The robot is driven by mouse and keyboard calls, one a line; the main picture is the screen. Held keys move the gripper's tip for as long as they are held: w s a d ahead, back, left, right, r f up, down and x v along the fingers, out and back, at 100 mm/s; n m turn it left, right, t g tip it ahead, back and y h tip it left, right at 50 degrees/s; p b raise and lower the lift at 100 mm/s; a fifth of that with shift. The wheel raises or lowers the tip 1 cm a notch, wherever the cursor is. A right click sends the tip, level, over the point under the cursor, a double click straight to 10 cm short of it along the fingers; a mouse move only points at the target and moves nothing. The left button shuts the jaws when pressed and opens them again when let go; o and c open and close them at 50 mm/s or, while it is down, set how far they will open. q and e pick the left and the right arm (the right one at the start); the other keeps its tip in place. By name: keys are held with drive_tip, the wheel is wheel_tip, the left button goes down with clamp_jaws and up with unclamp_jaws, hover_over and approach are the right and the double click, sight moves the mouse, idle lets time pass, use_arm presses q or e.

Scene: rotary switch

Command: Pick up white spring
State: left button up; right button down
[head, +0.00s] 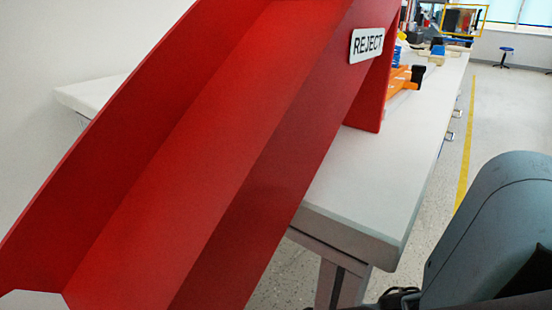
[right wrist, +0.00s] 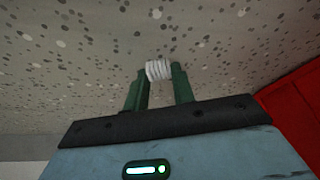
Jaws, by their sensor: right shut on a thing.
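The white spring (right wrist: 159,69) shows in the right wrist view as a small ribbed white coil between the green fingertips of my right gripper (right wrist: 158,73). The gripper is shut on it, with one finger on each side. Speckled floor shows behind the spring. In the head view neither the spring nor a gripper shows; only a grey part of my right arm is at the lower right. My left gripper is in neither view.
A large red chute (head: 215,140) with a REJECT sign (head: 367,45) fills the left and middle of the head view. A white table (head: 385,175) stands behind it, with orange and blue items (head: 402,78) farther back. A red surface (right wrist: 296,110) is at the right of the wrist view.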

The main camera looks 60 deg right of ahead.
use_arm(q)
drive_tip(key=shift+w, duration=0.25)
use_arm(e)
drive_tip(key=shift+r, duration=0.1)
